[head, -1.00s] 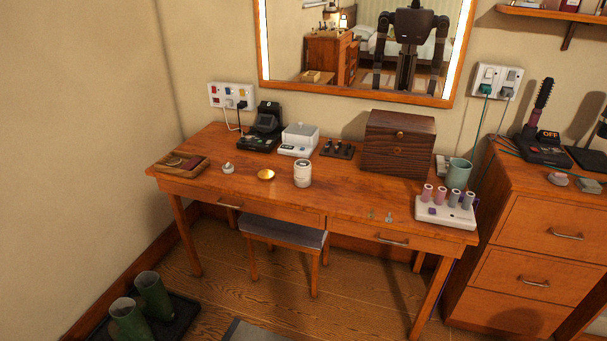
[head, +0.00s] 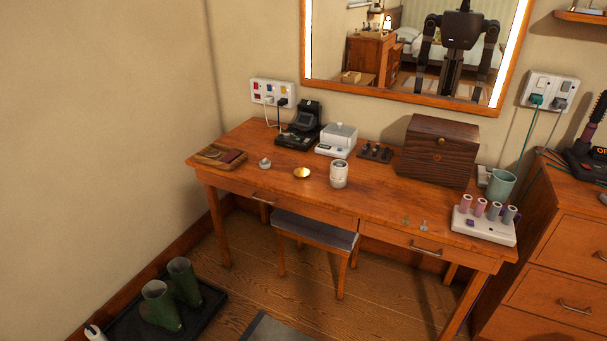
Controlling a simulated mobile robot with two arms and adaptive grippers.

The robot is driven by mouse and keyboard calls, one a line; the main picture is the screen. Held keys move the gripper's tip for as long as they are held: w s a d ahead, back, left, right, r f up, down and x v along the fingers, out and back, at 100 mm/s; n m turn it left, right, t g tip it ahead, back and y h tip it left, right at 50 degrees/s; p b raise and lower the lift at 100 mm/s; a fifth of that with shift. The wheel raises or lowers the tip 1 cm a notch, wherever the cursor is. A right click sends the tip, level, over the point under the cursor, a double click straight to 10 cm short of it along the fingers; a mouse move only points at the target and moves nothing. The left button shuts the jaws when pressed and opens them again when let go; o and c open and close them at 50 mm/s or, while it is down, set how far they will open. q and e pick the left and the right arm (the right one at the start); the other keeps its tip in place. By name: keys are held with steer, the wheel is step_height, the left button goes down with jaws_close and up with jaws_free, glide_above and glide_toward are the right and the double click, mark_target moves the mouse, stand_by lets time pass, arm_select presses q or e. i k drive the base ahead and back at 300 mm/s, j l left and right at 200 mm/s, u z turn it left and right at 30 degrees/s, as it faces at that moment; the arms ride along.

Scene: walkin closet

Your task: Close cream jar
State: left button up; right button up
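A white cylindrical jar (head: 339,175), which looks like the cream jar, stands upright near the middle of the wooden vanity table (head: 375,203). Its top is too small to tell clearly whether it is open. A round gold piece (head: 302,173), possibly a lid, lies flat on the table to the left of the jar, apart from it. A small pale piece with a knob (head: 265,163) sits further left. Neither of my grippers shows in the head view.
A wooden tray (head: 212,152), a wooden box (head: 437,150), a green cup (head: 500,184) and a roller stand (head: 480,225) stand around the tabletop. A stool (head: 315,229) is under the front edge. Boots on a black tray (head: 206,309) are at lower left.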

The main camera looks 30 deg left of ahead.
mark_target(339, 176)
steer(key=i+j+u, duration=0.35)
steer(key=i, duration=0.75)
steer(key=i+l+u, duration=0.15)
steer(key=i+u, duration=0.15)
steer(key=i, duration=0.8)
